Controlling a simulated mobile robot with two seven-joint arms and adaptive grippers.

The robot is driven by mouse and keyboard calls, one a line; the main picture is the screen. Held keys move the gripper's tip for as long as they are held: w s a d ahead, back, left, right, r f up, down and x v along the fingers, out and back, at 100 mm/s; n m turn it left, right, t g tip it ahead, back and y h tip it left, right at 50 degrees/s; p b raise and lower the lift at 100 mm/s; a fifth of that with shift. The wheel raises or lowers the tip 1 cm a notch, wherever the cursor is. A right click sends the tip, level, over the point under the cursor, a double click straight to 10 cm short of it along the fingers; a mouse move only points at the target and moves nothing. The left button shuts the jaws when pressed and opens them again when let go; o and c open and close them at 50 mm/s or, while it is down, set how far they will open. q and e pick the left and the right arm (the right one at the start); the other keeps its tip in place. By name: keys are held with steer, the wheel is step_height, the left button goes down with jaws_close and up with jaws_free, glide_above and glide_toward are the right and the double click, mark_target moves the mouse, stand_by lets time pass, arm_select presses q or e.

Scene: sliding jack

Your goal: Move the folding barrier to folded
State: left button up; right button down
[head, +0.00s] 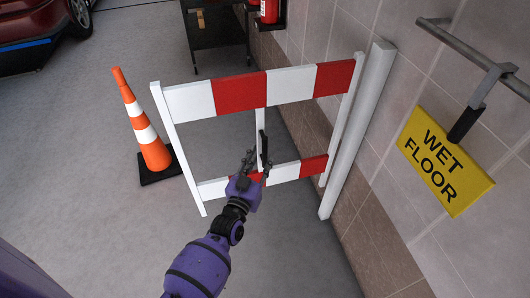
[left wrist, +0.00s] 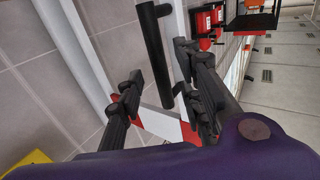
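The folding barrier (head: 240,92) has red and white boards on white posts. It stands extended from a white post (head: 357,130) at the wall, its two panels nearly in line. A black upright handle (head: 263,149) is on its middle post. My left gripper (head: 253,166) is in front of the barrier, close to the handle's lower part. In the left wrist view the handle (left wrist: 154,50) shows between the two spread fingers of my left gripper (left wrist: 160,62). The fingers are open and do not close on it; I cannot tell how deep it sits between them. My right gripper is not in view.
An orange and white cone (head: 145,130) on a black base stands just left of the barrier. A yellow WET FLOOR sign (head: 444,160) hangs on the right wall below a metal rail (head: 470,52). A dark cart (head: 217,30) stands behind.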

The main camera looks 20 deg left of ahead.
mark_target(264, 154)
arm_select(q)
steer(key=shift+w, duration=2.1)
jaws_close()
